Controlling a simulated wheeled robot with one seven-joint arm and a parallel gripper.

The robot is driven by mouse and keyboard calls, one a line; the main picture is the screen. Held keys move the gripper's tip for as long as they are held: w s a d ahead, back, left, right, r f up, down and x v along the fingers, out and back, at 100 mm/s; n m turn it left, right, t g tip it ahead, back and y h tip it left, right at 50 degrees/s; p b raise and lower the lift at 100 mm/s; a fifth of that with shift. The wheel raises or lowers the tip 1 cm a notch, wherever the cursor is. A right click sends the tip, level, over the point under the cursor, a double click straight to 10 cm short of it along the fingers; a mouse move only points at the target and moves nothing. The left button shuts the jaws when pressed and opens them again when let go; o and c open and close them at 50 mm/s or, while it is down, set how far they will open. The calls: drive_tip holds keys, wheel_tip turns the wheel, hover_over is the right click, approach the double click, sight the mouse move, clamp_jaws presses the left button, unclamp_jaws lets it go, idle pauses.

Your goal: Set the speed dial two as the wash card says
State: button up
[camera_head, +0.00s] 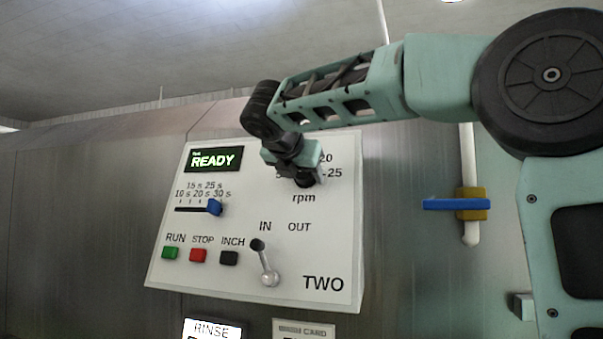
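The control panel marked TWO (323,284) is white and tilted in view. Its speed dial is at the upper right, above the "rpm" label (303,198). My gripper (306,181) is right at the dial and hides the knob and its pointer. Only the scale marks 20 and 25 (332,173) show clearly; the lower marks are mostly covered. I cannot tell whether the fingers are shut on the knob. At the bottom edge, a RINSE sign (212,330) and a CARD holder (304,331) are cut off, so no card speed is readable.
The panel has a lit READY display (213,159), a blue time slider (215,208) at the 30 s end, green, red and black buttons (199,255), and an IN/OUT lever (265,265). A pipe valve with a blue handle (443,204) is at the right.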

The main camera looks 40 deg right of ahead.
drive_tip(key=c, duration=0.6)
drive_tip(key=shift+m, duration=0.5)
drive_tip(key=m+b, duration=0.2)
drive_tip(key=m, duration=0.1)
drive_tip(key=shift+f+m, duration=0.1)
drive_tip(key=shift+m, duration=0.3)
drive_tip(key=m+b, duration=0.3)
drive_tip(key=m, duration=0.2)
drive_tip(key=shift+w, duration=0.1)
drive_tip(key=m+b, duration=0.3)
drive_tip(key=m, duration=0.2)
drive_tip(key=shift+m+t, duration=0.3)
drive_tip(key=shift+m, duration=0.1)
drive_tip(key=m+b, duration=0.3)
drive_tip(key=m, duration=0.2)
drive_tip(key=shift+m, duration=0.4)
drive_tip(key=shift+r, duration=0.2)
